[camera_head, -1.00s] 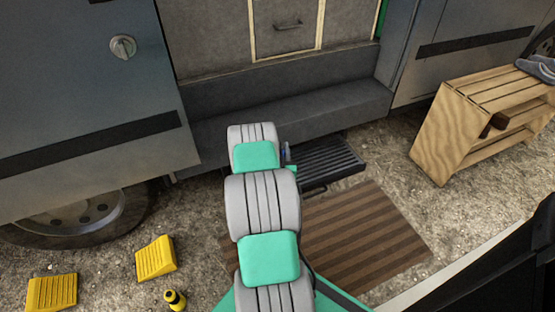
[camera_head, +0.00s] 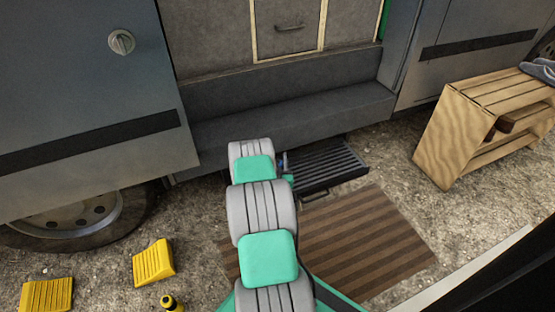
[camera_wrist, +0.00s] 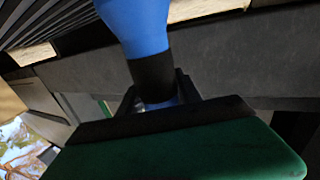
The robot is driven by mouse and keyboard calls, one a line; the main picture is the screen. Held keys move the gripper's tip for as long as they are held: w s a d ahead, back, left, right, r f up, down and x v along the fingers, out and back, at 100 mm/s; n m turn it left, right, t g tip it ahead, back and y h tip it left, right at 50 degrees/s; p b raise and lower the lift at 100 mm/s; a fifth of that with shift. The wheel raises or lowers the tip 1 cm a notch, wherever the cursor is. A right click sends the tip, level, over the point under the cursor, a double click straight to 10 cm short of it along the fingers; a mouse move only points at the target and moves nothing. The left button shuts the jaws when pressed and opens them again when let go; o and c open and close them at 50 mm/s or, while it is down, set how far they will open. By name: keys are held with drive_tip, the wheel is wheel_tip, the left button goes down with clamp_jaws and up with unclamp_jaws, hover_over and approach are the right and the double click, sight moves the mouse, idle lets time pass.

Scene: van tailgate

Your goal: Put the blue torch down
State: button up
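The blue torch (camera_wrist: 137,25) has a smooth blue body and a black band, and fills the upper middle of the wrist view. My gripper (camera_wrist: 157,90) is shut on it, with a dark finger on each side of its lower end. The torch's far end runs out of the top of the wrist view. In the head view my own arm hides most of the gripper; only a small bit of blue (camera_head: 284,162) shows beside the arm, near the black slatted step.
The black step (camera_head: 325,166) juts out below the van's grey sill (camera_head: 290,118). A brown striped mat (camera_head: 350,240) lies on the gravel in front. A wooden slatted bench (camera_head: 450,140) stands at right. Yellow chocks (camera_head: 153,262) and a yellow-black object (camera_head: 172,303) lie at lower left.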

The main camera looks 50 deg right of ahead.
drive_tip(key=o, duration=0.4)
drive_tip(key=shift+c, duration=0.2)
